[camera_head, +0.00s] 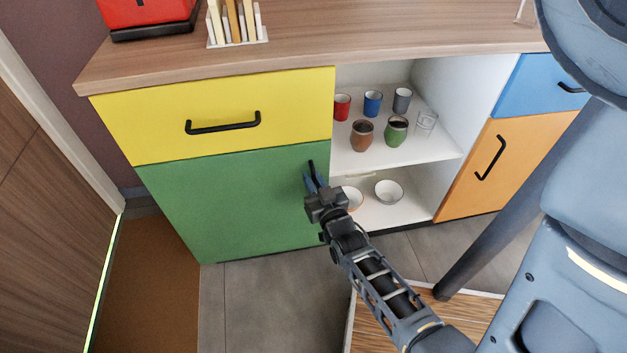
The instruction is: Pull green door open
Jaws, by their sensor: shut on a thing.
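The green door (230,200) is the lower left cabinet front, below the yellow drawer. It looks closed, with its face in line with the drawer above. Its black handle (311,167) is near the upper right edge of the door, and only its top end shows. The gripper body hides the lower part of the handle and a bit of the door's right edge.
The yellow drawer (270,100) with a black handle sits above. Right of the door, open shelves (440,149) hold several cups and bowls. Further right are an orange door (470,190) and a blue drawer (530,85). Grey floor (270,300) lies in front of the green door.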

